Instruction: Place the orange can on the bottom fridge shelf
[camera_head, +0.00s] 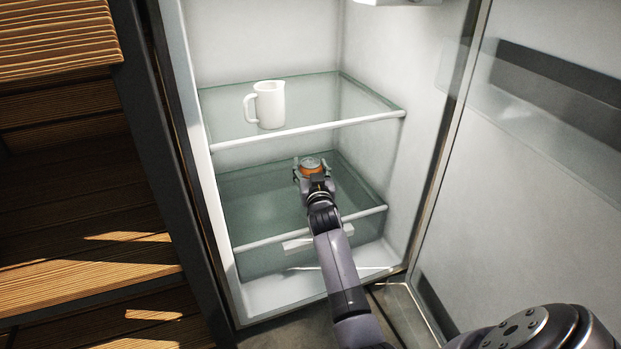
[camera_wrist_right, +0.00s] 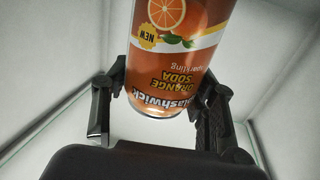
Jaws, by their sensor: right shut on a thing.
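The orange can (camera_head: 312,168) is in my right gripper (camera_head: 314,174), inside the open fridge over the lower glass shelf (camera_head: 262,205). The right wrist view shows the can (camera_wrist_right: 177,50) close up, labelled orange soda, between the two dark fingers of the right gripper (camera_wrist_right: 165,88). The gripper is shut on it. Whether the can touches the shelf cannot be told. My left gripper is not in view.
A white mug (camera_head: 269,104) stands on the upper glass shelf (camera_head: 330,98), above and left of the can. The fridge door (camera_head: 540,160) stands open at the right. The lower shelf is bare around the can. Wooden slatted furniture (camera_head: 70,200) stands at the left.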

